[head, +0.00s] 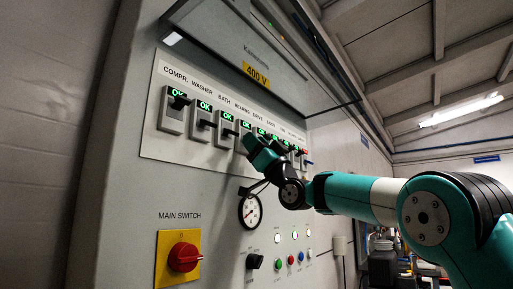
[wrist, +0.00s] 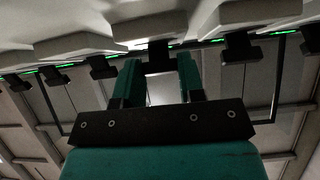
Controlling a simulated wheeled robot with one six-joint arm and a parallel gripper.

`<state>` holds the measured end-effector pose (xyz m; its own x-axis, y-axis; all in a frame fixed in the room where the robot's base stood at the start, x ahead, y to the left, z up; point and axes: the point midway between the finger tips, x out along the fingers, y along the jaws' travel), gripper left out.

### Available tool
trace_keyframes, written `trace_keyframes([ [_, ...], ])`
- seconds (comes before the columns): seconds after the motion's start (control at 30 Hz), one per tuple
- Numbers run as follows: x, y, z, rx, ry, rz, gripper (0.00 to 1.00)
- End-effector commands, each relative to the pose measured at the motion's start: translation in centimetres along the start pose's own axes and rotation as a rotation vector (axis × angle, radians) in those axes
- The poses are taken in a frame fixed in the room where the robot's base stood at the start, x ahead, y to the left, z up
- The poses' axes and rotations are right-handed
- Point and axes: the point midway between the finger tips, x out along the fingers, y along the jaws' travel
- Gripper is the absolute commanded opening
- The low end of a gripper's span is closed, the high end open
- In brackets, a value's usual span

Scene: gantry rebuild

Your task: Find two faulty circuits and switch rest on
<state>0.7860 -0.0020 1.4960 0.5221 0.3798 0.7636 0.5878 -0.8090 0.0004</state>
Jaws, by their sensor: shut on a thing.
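A row of breaker switches runs along the grey cabinet's white panel (head: 190,150). The COMPR. switch (head: 171,118), WASHER switch (head: 199,130) and BATH switch (head: 222,139) show green OK displays. The COMPR. lever sits higher on its body than the WASHER and BATH levers. Further displays to the right are also green; a small red patch (head: 304,151) shows near the row's right end. My gripper (head: 252,146) is at the row's middle, partly covering the switches there. In the wrist view its fingers (wrist: 158,75) are shut on a black switch lever (wrist: 156,56); which switch is unclear.
Below the panel are a gauge (head: 250,211), a red MAIN SWITCH knob (head: 184,257) on a yellow plate, a black selector (head: 254,262) and several small buttons. An open cover (head: 235,45) overhangs the row. Neighbouring levers (wrist: 240,48) stand close beside my fingers.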

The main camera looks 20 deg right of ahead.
Motion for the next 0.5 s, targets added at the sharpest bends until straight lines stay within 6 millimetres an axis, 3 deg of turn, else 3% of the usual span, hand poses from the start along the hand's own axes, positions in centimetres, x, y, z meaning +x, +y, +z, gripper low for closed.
trace_keyframes([
  [0.3,-0.03,0.11,0.05,0.0,-0.001,0.002,0.12],
  [0.33,-0.03,0.11,0.05,0.0,-0.001,0.002,0.43],
  [0.4,-0.03,0.1,0.05,0.0,-0.001,0.002,0.59],
  [0.5,-0.02,0.07,0.05,0.0,-0.001,0.001,0.62],
])
